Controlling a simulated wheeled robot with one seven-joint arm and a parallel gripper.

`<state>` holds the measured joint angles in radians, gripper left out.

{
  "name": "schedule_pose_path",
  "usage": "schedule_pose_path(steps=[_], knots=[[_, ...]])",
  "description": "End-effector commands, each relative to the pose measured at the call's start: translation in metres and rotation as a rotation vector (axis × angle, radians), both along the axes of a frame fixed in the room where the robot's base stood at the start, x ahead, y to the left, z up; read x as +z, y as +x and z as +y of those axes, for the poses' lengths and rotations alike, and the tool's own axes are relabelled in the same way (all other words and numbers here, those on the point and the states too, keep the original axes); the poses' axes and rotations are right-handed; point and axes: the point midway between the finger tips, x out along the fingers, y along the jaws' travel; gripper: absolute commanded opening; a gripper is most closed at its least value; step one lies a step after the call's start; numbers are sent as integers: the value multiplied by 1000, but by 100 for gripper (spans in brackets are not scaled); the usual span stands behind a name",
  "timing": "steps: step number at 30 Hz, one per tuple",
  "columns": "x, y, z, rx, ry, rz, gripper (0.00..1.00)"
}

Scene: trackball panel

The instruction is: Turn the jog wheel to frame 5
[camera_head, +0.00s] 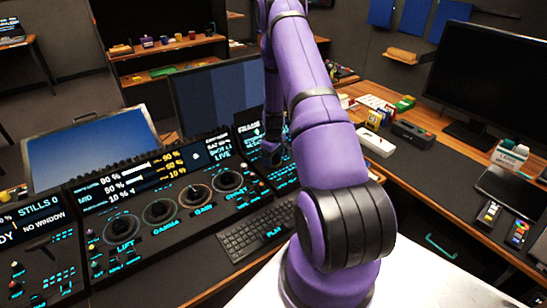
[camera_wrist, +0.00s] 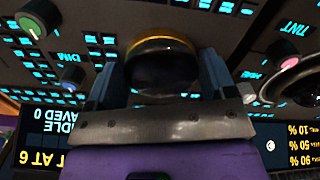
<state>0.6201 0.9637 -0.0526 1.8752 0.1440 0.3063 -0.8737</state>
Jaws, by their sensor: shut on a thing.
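The jog wheel (camera_wrist: 163,68), a dark round knob with a yellow-orange edge, sits between the two fingers of my gripper (camera_wrist: 160,80) in the wrist view. The gripper is shut on it, one finger on each side. The wheel's markings do not show. In the head view my gripper (camera_head: 273,150) is down at the panel behind the keyboard, and my purple arm hides much of that area.
A green knob (camera_wrist: 30,25) and a pink knob (camera_wrist: 290,62) stand on the panel around the wheel. In the head view several large dials (camera_head: 195,197) and a keyboard (camera_head: 257,232) lie left of my arm. A monitor (camera_head: 215,97) stands behind.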

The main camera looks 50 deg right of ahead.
Motion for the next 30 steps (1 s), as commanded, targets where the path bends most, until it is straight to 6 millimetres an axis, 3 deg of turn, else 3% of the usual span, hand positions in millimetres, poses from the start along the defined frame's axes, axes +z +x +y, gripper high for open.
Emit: schedule_pose_path(steps=[11,30], knots=[[0,0,1,-148,0,0,54],[1,1,4,-729,-1,0,54]])
